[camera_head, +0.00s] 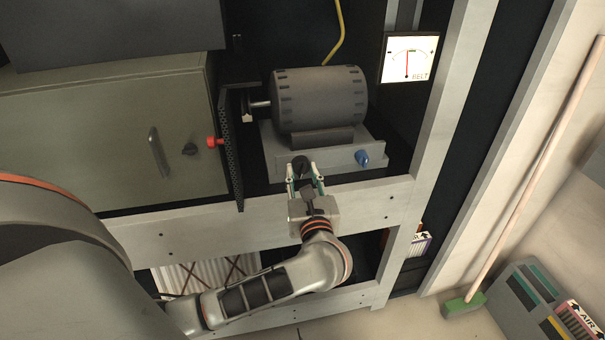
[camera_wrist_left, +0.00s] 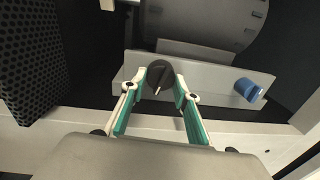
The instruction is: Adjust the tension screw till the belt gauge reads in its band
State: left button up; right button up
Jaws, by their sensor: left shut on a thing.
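The belt gauge (camera_head: 409,58) is a white dial marked BELT at upper right in the head view. Its red needle stands nearly upright; the band is too small to read. A black knob with a pale pointer line, seemingly the tension screw (camera_head: 300,164), sits on the front of the grey motor base (camera_head: 279,153). It also shows in the left wrist view (camera_wrist_left: 160,74). My left gripper (camera_head: 304,177) is shut on this black knob, its green-lined fingers on either side. My right gripper is not in view.
A blue knob (camera_head: 362,158) is on the same base, right of my gripper. The grey motor (camera_head: 320,98) is above. A perforated black guard (camera_head: 231,145) stands close on the left. A pale rack crossbar (camera_head: 375,203) runs below the base.

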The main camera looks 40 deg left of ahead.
pick_arm(q)
jog(key=shift+r+m+p, duration=0.25)
jog(key=shift+m+p, duration=0.45)
jog(key=shift+m, duration=0.1)
jog(key=shift+m+p, duration=0.35)
jog(key=shift+m, duration=0.05)
jog(key=shift+r+m+p, duration=0.1)
jog(key=shift+m+p, duration=0.6)
jog(key=shift+m, duration=0.1)
jog(key=shift+s+m+p, duration=0.1)
jog(key=shift+m+p, duration=0.3)
jog(key=shift+m+g+p, duration=0.3)
jog(key=shift+m+p, duration=0.7)
jog(key=shift+m, duration=0.1)
jog(key=shift+m+p, duration=0.6)
jog(key=shift+f+m, duration=0.25)
jog(key=shift+m, duration=0.05)
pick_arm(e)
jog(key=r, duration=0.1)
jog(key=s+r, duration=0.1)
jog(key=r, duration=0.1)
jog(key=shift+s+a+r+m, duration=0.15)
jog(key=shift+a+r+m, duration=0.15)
